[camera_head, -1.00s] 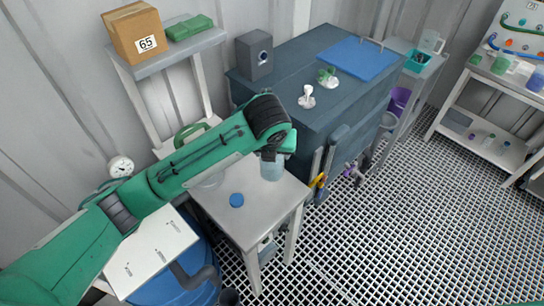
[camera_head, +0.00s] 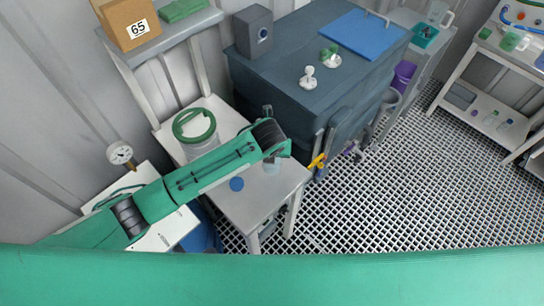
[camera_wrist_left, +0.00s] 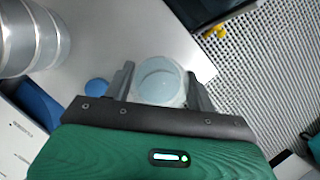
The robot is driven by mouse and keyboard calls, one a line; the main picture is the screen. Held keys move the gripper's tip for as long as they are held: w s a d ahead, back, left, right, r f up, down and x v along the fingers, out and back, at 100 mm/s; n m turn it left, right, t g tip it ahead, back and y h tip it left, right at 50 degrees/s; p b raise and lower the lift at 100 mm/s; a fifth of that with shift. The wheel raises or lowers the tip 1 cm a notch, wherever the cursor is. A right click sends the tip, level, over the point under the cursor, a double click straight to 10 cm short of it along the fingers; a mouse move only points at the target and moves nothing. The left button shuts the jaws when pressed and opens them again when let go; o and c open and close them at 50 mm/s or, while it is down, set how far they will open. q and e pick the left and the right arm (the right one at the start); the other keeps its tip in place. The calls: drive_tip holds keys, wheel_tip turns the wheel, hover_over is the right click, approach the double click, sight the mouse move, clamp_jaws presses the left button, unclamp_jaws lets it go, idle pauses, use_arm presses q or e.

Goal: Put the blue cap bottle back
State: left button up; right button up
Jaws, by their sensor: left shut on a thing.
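My left gripper (camera_wrist_left: 160,90) is shut around a clear, pale-blue round bottle (camera_wrist_left: 163,80), with one finger on each side. Its top looks uncapped in the left wrist view. In the head view my left gripper (camera_head: 275,157) is over the right part of the small white table (camera_head: 225,205), and the bottle (camera_head: 272,167) is mostly hidden under it. I cannot tell whether the bottle touches the tabletop. A round blue cap (camera_head: 237,184) lies flat on the table, left of the bottle; it also shows in the left wrist view (camera_wrist_left: 97,86). My right gripper is out of view.
A vessel with a green ring handle (camera_head: 194,125) stands behind my left arm. The dark cabinet (camera_head: 290,95) behind the table carries a grey box (camera_head: 254,32), two small valves and a blue board (camera_head: 362,46). Grating floor (camera_head: 390,210) lies open at right.

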use_arm(q)
wheel_tip(320, 180, down, 4)
drive_tip(key=shift+r+p, duration=0.1)
drive_tip(key=shift+p, duration=0.3)
drive_tip(key=shift+f, duration=0.35)
drive_tip(key=shift+f, duration=0.1)
drive_tip(key=o, duration=1.2)
drive_tip(key=shift+o, duration=0.2)
drive_tip(key=b+v, duration=0.2)
drive_tip(key=v, duration=1)
